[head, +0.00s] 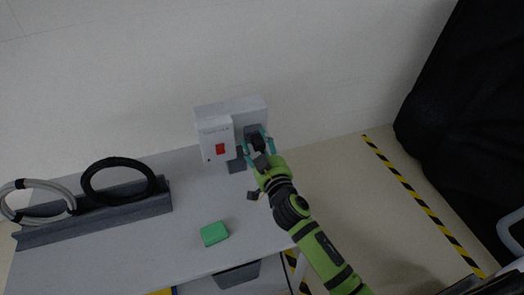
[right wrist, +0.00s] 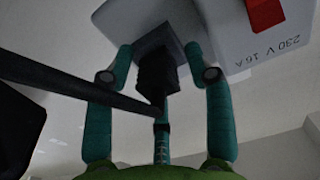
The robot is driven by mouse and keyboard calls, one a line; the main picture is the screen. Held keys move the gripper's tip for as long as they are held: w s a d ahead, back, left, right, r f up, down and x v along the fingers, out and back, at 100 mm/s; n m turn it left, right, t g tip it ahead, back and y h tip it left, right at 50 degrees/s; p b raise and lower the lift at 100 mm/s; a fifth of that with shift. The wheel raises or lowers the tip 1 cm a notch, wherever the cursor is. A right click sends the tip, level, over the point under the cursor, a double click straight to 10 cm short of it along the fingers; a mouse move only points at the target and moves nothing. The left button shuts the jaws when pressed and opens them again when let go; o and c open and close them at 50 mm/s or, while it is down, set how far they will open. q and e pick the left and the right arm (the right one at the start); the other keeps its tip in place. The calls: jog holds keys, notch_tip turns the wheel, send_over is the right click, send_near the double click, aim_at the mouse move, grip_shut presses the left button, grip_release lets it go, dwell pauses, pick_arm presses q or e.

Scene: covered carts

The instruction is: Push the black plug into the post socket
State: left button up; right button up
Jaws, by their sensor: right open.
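The post socket is a grey block (right wrist: 148,38) on the side of a white box (head: 216,140) with a red switch (head: 220,149). The black plug (right wrist: 157,74) sits against the socket's face in the right wrist view; how deep it sits is hidden. In the head view the plug (head: 258,144) is partly covered by my gripper. My right gripper (head: 257,145) is open, its teal fingers on either side of the plug with gaps showing in the right wrist view. My left gripper is not in view.
A green block (head: 214,233) lies on the grey table (head: 185,215). A dark rack (head: 100,212) at the left holds a black cable coil (head: 118,163) and a grey coil (head: 38,186). A dark covered shape (head: 460,110) stands at the right beyond striped floor tape (head: 420,203).

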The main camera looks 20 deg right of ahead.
jog(key=s, duration=1.2)
jog(key=shift+d, duration=0.25)
jog(key=shift+w, duration=0.1)
